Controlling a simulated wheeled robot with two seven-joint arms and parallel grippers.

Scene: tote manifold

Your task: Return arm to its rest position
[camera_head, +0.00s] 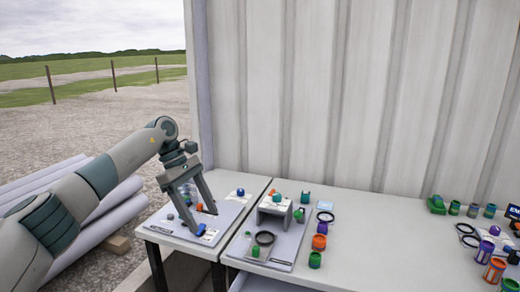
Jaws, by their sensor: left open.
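My left arm comes in from the left. My left gripper (206,221) points down over the left table (158,236), its two fingers spread apart. I see nothing held between them. A pale mat (229,208) lies beneath it with several small coloured parts, including a blue one (201,229) close to the fingertips. Whether the fingers touch the mat or the blue part I cannot tell. The gripper partly hides the parts behind it. My right gripper is not in view.
The right table (380,250) holds a mat with a grey stand (275,211) and a black ring (264,238). An orange cylinder (319,242) and a green one (315,260) stand beside it. More coloured cylinders stand at far right. A corrugated wall (340,90) rises behind.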

